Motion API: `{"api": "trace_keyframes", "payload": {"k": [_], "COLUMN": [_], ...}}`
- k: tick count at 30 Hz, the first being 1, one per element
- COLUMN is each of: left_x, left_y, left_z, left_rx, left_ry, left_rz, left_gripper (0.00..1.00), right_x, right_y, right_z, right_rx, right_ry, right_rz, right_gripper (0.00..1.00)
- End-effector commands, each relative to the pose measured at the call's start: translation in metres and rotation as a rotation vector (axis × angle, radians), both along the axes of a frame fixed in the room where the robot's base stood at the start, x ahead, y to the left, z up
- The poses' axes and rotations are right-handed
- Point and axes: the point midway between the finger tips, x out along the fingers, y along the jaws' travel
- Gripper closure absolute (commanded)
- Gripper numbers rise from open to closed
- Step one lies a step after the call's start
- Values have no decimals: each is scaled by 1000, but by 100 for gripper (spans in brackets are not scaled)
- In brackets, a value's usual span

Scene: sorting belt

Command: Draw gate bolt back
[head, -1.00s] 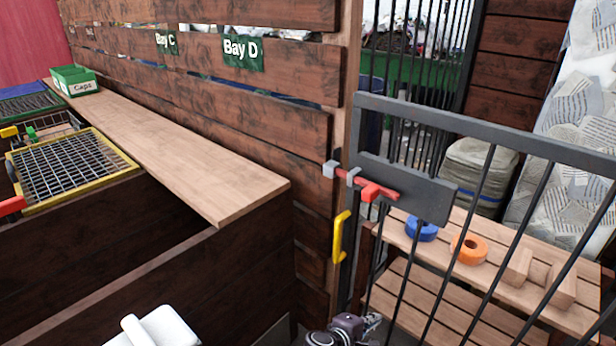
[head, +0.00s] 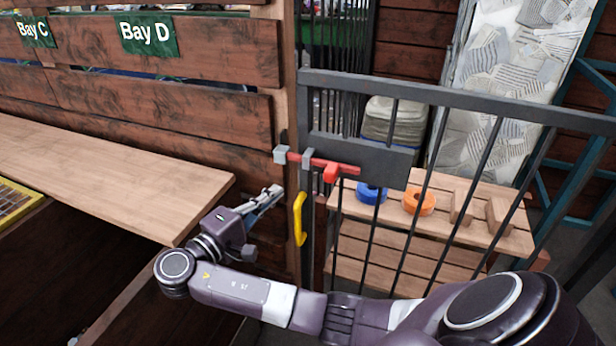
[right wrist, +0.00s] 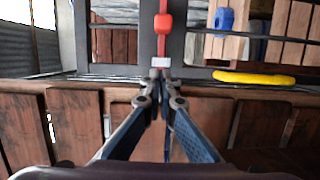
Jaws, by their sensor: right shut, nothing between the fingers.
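The red gate bolt (head: 322,163) lies across the gap between the wooden post and the barred gate (head: 440,95). Its left end is at a grey keeper block (head: 281,154) on the post. Its red knob (head: 332,173) hangs near the grey gate plate (head: 385,162). My right gripper (head: 276,191) is shut and empty, below and left of the bolt, apart from the knob. In the right wrist view my gripper tips (right wrist: 161,76) point toward the keeper, with the bolt (right wrist: 163,48) and red knob (right wrist: 165,23) beyond. My left gripper is out of view.
A yellow handle (head: 299,218) stands just right of my right gripper, below the bolt. A wooden counter (head: 120,175) lies at left. Behind the gate bars, a slatted bench (head: 480,235) holds a blue roll (head: 371,193), an orange roll (head: 419,201) and wooden blocks.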

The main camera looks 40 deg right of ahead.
Motion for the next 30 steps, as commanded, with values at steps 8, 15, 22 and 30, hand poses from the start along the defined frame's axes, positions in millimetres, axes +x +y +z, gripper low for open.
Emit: {"api": "trace_keyframes", "payload": {"k": [8,15,22,30], "left_x": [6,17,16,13], "left_y": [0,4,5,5], "left_z": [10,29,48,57], "left_rx": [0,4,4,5], "left_ry": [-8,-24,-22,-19], "left_rz": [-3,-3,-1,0], "left_gripper": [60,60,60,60], "right_x": [6,17,6,-12], "right_y": [-26,-77,-107,-115], "right_z": [3,4,3,0], "right_rx": [-3,-3,0,0], "right_ry": [2,2,5,3], "right_rz": [-2,-3,2,2], "right_gripper": [100,100,100,100]}}
